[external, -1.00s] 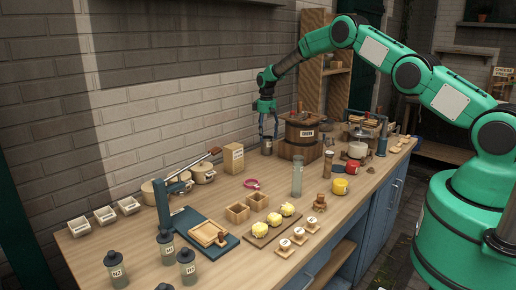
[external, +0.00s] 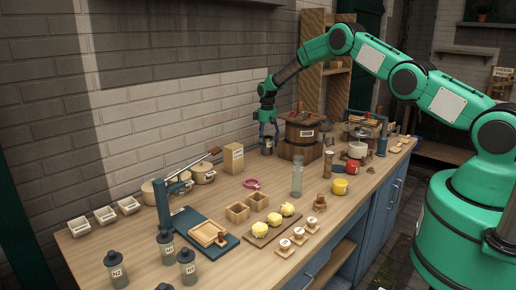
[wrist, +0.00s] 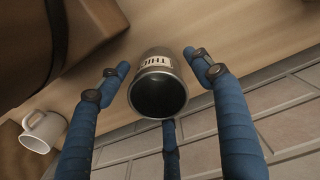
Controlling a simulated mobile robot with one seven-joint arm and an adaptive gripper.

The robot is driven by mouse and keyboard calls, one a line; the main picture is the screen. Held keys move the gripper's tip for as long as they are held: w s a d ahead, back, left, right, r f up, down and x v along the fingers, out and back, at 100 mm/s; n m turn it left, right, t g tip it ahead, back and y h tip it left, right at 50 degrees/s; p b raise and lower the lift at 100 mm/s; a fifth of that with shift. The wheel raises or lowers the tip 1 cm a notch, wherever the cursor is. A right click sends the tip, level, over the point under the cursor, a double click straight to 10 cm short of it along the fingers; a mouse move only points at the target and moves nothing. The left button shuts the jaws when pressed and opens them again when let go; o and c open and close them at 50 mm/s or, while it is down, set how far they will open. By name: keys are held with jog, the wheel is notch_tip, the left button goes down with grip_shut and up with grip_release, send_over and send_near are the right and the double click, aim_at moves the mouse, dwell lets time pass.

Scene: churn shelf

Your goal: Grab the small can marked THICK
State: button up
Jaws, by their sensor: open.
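The small grey metal can (wrist: 158,88) stands on the wooden worktop with its open mouth towards the wrist camera. In the external view the can (external: 267,149) is just left of the wooden churn. My gripper (external: 268,134) points down at the can from above. In the wrist view its blue fingers (wrist: 160,85) are spread, one on each side of the can and a third below it in the picture. Gaps show beside the can, so the fingers are open and not closed on it.
The wooden churn (external: 300,132) on its block stands close to the right of the can. A white mug (wrist: 43,131) lies left in the wrist view. A brick wall (wrist: 285,125) is close behind. A tan box (external: 233,158) stands to the left.

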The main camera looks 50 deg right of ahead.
jog(key=c, duration=1.3)
jog(key=shift+r, duration=0.15)
jog(key=shift+r, duration=4.85)
